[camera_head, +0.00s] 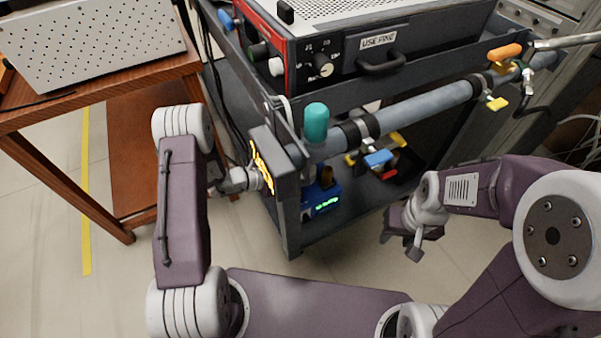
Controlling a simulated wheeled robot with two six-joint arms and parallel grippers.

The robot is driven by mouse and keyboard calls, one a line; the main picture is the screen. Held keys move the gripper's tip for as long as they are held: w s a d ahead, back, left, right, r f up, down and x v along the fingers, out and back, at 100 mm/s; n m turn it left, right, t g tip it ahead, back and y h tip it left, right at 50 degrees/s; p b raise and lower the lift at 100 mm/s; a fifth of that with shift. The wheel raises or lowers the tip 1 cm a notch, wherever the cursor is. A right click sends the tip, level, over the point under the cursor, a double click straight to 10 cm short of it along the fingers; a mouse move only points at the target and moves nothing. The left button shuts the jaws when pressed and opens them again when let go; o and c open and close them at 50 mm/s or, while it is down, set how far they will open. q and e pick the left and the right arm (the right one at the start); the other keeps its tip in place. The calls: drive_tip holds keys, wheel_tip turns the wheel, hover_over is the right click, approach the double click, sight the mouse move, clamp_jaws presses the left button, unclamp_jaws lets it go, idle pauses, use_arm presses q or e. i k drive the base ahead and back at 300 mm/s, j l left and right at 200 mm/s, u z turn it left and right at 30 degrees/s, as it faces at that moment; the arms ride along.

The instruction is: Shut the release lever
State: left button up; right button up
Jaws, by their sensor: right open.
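A grey pipe (415,108) runs along the front of the dark cart. An orange handle (504,52) sits at its right end, with small yellow tabs near it. A blue handle (378,158) sits below the pipe's middle. No label shows which of these is the release lever. My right gripper (402,246) is open and empty, low in front of the cart, apart from the pipe and both handles. My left gripper (252,180) is at the left side of a dark box with glowing yellow marks; its fingers are not clear, and contact cannot be judged.
A teal cylinder (316,122) stands at the pipe's left end. The dark box (284,172) is on the cart's front left corner. A wooden table (60,105) with a perforated case stands at left. The floor in front of the cart is clear.

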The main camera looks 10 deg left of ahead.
sight(394, 136)
drive_tip(key=k+j, duration=0.15)
drive_tip(key=j, duration=0.15)
drive_tip(key=k+j, duration=0.1)
drive_tip(key=j, duration=0.25)
drive_tip(key=k+j, duration=0.15)
drive_tip(key=j, duration=0.15)
drive_tip(key=k+j, duration=0.15)
drive_tip(key=j, duration=0.15)
